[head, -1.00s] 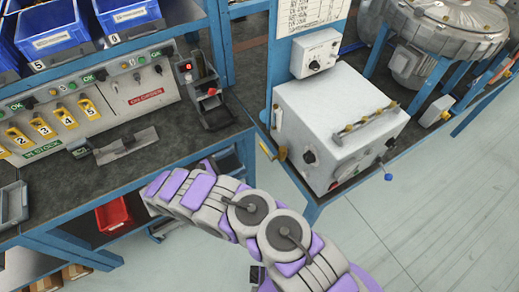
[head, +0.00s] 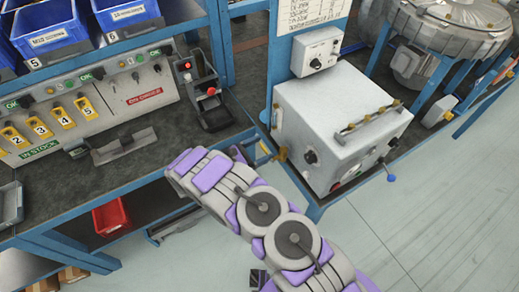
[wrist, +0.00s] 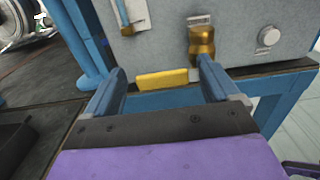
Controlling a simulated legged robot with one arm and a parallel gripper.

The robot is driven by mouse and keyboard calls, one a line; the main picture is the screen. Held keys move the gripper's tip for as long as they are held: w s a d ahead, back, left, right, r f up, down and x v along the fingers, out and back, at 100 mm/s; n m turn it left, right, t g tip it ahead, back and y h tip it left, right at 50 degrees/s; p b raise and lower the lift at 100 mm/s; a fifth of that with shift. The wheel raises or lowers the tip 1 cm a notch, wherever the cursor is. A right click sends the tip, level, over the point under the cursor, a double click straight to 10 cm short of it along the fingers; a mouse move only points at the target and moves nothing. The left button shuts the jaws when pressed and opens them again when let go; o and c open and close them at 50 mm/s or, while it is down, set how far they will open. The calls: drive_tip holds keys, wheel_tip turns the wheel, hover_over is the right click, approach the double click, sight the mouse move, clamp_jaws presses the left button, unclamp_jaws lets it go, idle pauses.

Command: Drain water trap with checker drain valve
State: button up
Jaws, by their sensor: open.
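The checker is a pale grey box (head: 330,118) on the bench at the right in the head view. Its grey front face (wrist: 235,30) fills the top of the wrist view. A brass valve body (wrist: 201,42) stands out from that face, with a yellow lever-like piece (wrist: 165,78) below and left of it. A small yellow-brass part (head: 281,153) shows at the box's lower left in the head view. My gripper (wrist: 162,66) is open and empty, facing the box. Its right fingertip overlaps the brass body; I cannot tell if they touch. The water trap is not clearly identifiable.
A blue-handled valve (head: 390,177) sticks out at the box's lower right. A blue post (wrist: 85,40) stands left of the gripper. A black holder with a red button (head: 205,90) stands on the left bench. The floor (head: 440,200) at the right is clear.

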drive_tip(key=shift+c, duration=0.4)
drive_tip(key=c, duration=1.4)
drive_tip(key=shift+d, duration=0.1)
drive_tip(key=shift+c, duration=0.2)
